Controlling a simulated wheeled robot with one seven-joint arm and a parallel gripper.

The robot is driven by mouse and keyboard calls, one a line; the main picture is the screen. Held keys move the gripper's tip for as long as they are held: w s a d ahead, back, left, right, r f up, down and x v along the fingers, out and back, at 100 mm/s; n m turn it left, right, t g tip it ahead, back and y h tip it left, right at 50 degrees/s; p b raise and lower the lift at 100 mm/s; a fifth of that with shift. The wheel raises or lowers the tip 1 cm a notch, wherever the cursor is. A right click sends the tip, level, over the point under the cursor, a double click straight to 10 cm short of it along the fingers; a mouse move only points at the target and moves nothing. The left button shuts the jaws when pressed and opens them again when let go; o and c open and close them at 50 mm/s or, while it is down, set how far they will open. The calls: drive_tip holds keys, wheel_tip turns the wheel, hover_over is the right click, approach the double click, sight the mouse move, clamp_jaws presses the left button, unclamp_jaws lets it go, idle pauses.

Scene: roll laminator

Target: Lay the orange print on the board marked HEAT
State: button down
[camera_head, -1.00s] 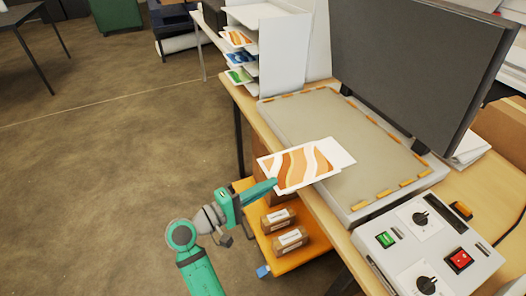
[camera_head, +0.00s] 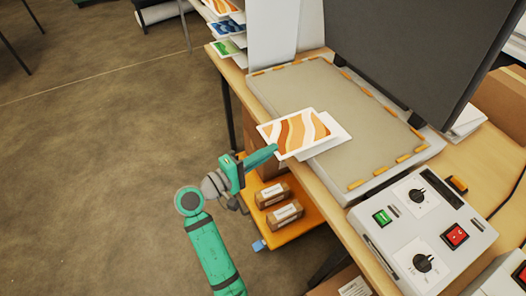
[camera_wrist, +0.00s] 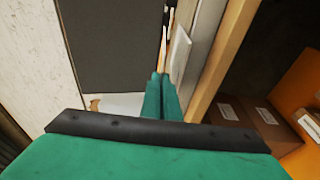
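The orange print (camera_head: 295,130), a white-bordered sheet with orange and white waves, is at the near left edge of the pale flat board (camera_head: 330,95). It overlaps a white sheet (camera_head: 335,139) there and sticks out past the board's edge. Whether it touches the sheet I cannot tell. No HEAT marking is readable. My gripper (camera_head: 272,151) holds the print's near left edge from the left, its fingers closed together.
A dark raised lid (camera_head: 405,50) stands behind the board. A control panel (camera_head: 420,230) with dials and switches is at the right. Brown packages (camera_head: 285,214) lie on an orange shelf (camera_head: 298,230) below the table. A rack with other prints (camera_head: 228,28) stands at the back left.

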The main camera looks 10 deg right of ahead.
drive_tip(key=shift+w+d+f, duration=0.15)
drive_tip(key=shift+d+f, duration=0.05)
drive_tip(key=shift+d, duration=0.2)
drive_tip(key=shift+w+d+f, duration=0.1)
drive_tip(key=shift+d+f, duration=0.1)
drive_tip(key=shift+d, duration=0.2)
drive_tip(key=shift+f, duration=1.55)
drive_tip(key=shift+w, duration=0.1)
drive_tip(key=shift+s+f, duration=0.15)
drive_tip(key=shift+s, duration=0.1)
drive_tip(key=c, duration=1.9)
unclamp_jaws()
drive_tip(key=shift+c, duration=0.2)
drive_tip(key=v, duration=1)
drive_tip(key=shift+s+a, duration=0.2)
drive_tip(key=shift+a, duration=0.1)
